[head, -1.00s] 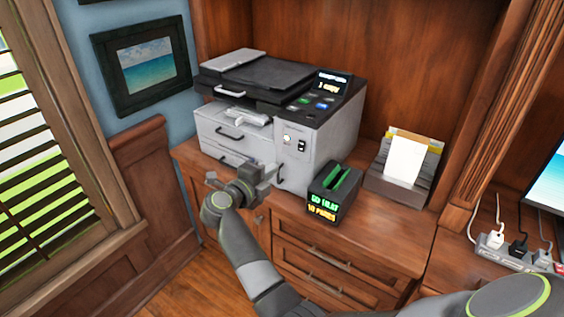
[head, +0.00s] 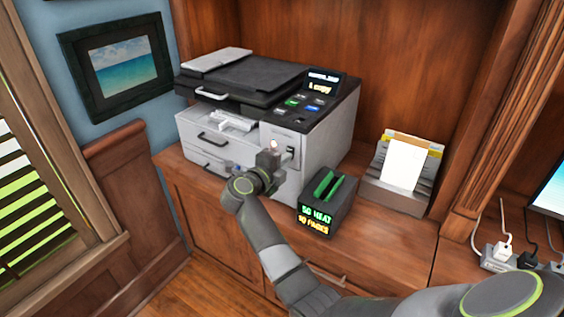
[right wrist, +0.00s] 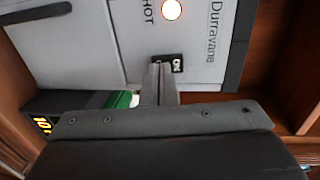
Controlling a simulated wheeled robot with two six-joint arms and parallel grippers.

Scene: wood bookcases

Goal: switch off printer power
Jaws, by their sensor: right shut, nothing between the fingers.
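The printer (head: 308,165) stands on the wood counter, grey with a dark top and a lit screen (head: 322,83). Its small black power switch (head: 291,154) is on the front panel, beside a round pale light. In the right wrist view the switch (right wrist: 177,63) shows white "ON" lettering, and the light (right wrist: 171,9) is above it. My right gripper (head: 271,157) is shut and empty, in front of the panel. Its fingertips (right wrist: 161,70) overlap the switch's left part and hide it; I cannot tell whether they touch. My left gripper is not in view.
A black box with green slots and lit text (head: 327,200) stands close to the right of the gripper. A paper holder (head: 402,174) is behind it. A power strip (head: 497,258) lies at far right. A framed picture (head: 119,66) hangs left.

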